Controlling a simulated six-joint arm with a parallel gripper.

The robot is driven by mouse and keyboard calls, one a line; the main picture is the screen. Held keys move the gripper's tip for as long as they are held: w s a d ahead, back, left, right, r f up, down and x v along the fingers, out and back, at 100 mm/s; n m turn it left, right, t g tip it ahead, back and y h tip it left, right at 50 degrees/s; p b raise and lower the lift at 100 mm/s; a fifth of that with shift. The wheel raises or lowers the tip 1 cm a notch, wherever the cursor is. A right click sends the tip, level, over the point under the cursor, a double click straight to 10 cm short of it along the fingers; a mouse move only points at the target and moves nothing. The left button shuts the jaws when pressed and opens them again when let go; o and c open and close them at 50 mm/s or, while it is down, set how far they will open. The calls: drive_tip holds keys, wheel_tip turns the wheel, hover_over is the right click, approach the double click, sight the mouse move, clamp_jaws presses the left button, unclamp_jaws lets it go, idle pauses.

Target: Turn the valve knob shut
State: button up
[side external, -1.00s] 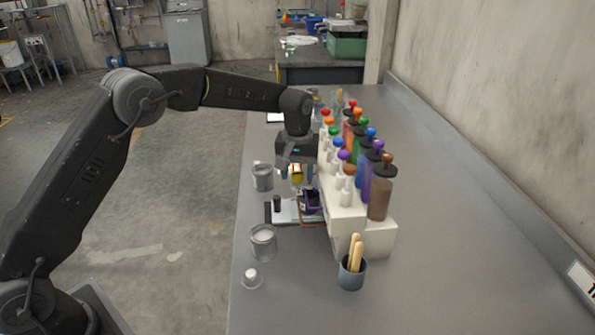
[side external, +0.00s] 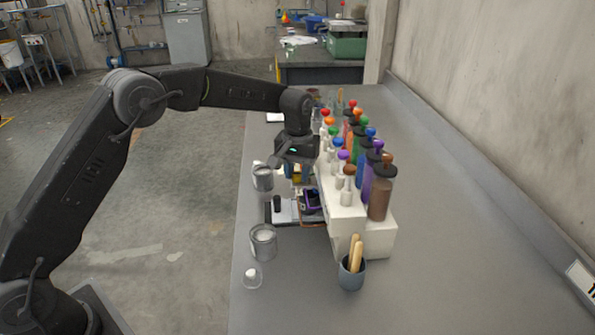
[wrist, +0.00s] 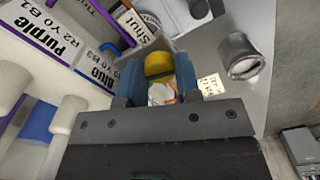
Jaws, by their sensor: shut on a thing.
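The valve knob (wrist: 159,66) is yellow and sits between the blue fingers of my gripper (wrist: 158,82) in the wrist view. A pale round face with orange and green marks shows on its near side. The fingers are shut on the knob, one on each side. In the side view my gripper (side external: 298,173) points down at the left side of the white dispenser rack (side external: 345,213), and the yellow knob is only partly visible there.
Several coloured bottles (side external: 380,195) and colour-topped dispensers stand on the rack, right of my gripper. A cup with wooden sticks (side external: 352,274) stands in front. The bench's right side is clear.

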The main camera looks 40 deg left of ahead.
drive_tip(key=m, duration=0.4)
drive_tip(key=shift+m, duration=0.3)
drive_tip(key=m, duration=0.3)
drive_tip(key=shift+m, duration=0.3)
drive_tip(key=m, duration=0.4)
drive_tip(key=shift+m, duration=2.1)
drive_tip(key=o, duration=0.9)
drive_tip(key=shift+o, duration=0.2)
drive_tip(key=shift+r, duration=0.1)
